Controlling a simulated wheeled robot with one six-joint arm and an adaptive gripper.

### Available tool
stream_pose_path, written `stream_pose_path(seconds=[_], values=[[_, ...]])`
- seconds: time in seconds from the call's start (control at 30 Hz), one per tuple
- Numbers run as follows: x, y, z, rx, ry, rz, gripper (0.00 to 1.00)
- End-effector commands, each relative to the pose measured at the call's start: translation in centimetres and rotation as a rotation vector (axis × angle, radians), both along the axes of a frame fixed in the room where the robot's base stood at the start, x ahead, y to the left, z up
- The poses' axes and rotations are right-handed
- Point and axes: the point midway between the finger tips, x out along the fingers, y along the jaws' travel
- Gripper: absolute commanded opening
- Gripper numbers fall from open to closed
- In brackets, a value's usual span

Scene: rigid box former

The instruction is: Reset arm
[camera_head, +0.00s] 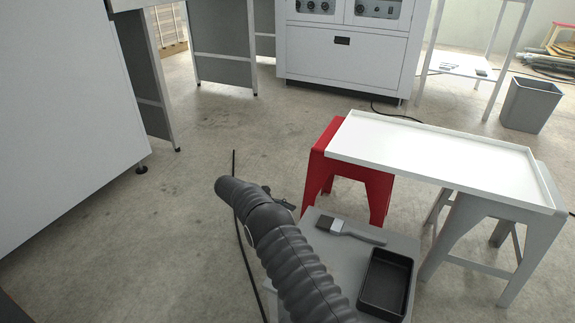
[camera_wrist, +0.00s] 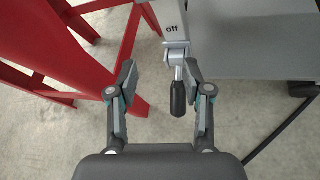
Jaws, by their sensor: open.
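My gripper (camera_wrist: 161,82) is open in the wrist view, with its two fingers apart. A lever with a black handle (camera_wrist: 178,98) hangs from a light grey bracket (camera_wrist: 174,22) marked "off". The handle appears between the fingers, closer to the right one; I cannot tell whether they touch. In the head view my dark ribbed arm reaches up from the bottom, and only a small part of the gripper (camera_head: 284,204) shows beside it. The lever is not visible there.
A red stool (camera_head: 323,160) and a grey stool (camera_head: 470,225) carry a white tray (camera_head: 351,157). A grey surface (camera_head: 400,243) holds a brush (camera_head: 352,233) and a black bin (camera_head: 369,308). A white machine (camera_head: 340,62) stands behind.

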Motion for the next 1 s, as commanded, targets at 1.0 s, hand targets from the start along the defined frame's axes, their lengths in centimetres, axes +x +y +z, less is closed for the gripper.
stream_pose_path(seconds=[1.0], values=[[-4.5, -8.8, 25.1, 0.419, -0.299, -0.209, 0.50]])
